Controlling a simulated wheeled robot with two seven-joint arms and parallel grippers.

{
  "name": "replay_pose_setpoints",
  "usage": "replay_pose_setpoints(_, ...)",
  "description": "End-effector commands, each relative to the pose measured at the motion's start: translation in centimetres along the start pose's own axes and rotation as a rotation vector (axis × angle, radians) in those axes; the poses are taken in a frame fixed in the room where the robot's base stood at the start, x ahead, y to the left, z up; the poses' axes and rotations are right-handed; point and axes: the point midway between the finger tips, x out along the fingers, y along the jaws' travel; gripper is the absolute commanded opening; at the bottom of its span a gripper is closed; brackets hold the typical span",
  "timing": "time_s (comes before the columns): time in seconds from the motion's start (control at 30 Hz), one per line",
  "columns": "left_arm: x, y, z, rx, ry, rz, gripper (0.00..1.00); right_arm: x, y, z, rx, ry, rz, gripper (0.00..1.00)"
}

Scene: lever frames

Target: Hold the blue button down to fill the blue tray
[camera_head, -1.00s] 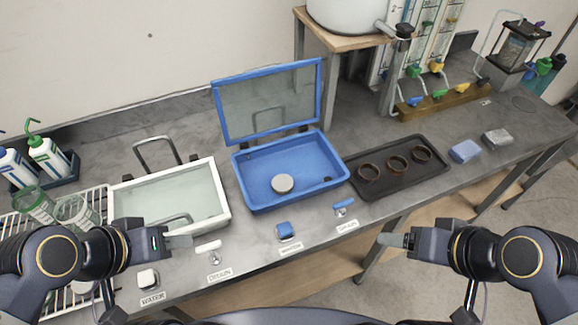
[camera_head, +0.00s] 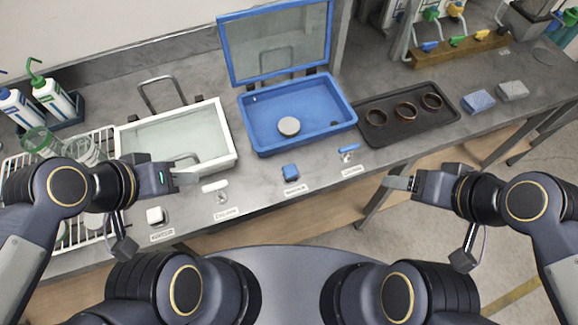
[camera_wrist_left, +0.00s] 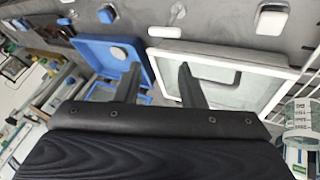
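The blue button (camera_head: 289,171) is a small blue cap on the counter in front of the blue tray (camera_head: 262,148). The tray's framed lid (camera_head: 276,45) stands open behind it. A grey round disc (camera_head: 289,126) lies on the tray's floor; I cannot make out water there. My left gripper (camera_head: 188,168) is over the front of the white tray, left of the blue button and apart from it. In the left wrist view its two fingers are spread with nothing between them; the blue button (camera_wrist_left: 106,15) shows beyond. My right gripper (camera_head: 397,183) hangs before the counter edge, right of the button.
A white tray (camera_head: 229,135) with a white button (camera_head: 155,215) and white drain lever (camera_head: 215,185) is at left. A blue drain lever (camera_head: 348,149) is right of the blue button. A dark tray (camera_head: 392,137) holds rings. A wire rack (camera_head: 20,165) holds glassware.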

Motion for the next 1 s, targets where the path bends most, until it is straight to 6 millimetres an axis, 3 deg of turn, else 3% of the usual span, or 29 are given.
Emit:
replay_pose_setpoints(0.37,0.0,0.0,0.0,0.0,0.0,0.0,0.36,0.0,0.0,0.0,0.0,0.0,0.0,0.72)
replay_pose_setpoints(0.57,0.1,0.3,-0.4,-0.006,-0.022,0.007,0.13,0.1,0.0,0.0,0.0,0.0,0.0,0.72)
replay_pose_setpoints(0.67,0.2,0.9,-1.1,-0.024,-0.069,0.016,0.0,0.2,0.1,0.1,0.0,0.0,0.0,0.72)
replay_pose_setpoints(1.0,2.4,6.2,-5.3,-0.124,-0.315,-0.054,0.0,0.7,0.3,0.4,0.0,0.0,0.0,0.72)
